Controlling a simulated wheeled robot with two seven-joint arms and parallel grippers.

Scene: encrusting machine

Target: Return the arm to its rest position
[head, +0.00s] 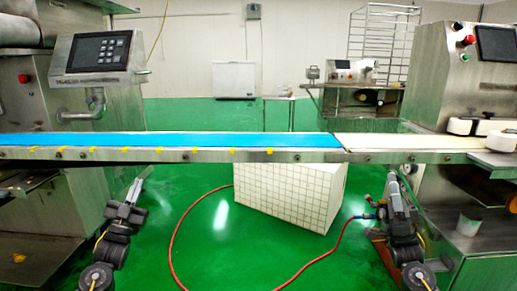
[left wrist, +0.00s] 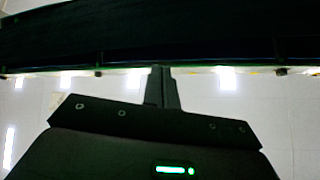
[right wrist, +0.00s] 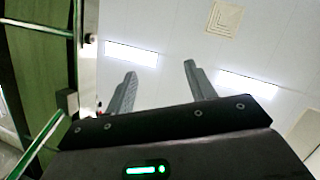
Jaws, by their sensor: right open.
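My left gripper (head: 137,187) is low on the left in the head view, just below the conveyor's front edge. In the left wrist view its two fingers (left wrist: 161,85) are together with nothing seen between them. My right gripper (head: 392,177) is low on the right, also below the conveyor edge. In the right wrist view its fingers (right wrist: 160,70) are spread apart and empty. Both arms point upward and stand apart from each other.
A conveyor with a blue belt (head: 200,140) and a pale belt (head: 385,143) crosses in front. White round pieces (head: 502,141) sit at its right end. A white gridded box (head: 290,198) stands beneath. A red hose (head: 172,245) curves over the green floor. Machines flank both sides.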

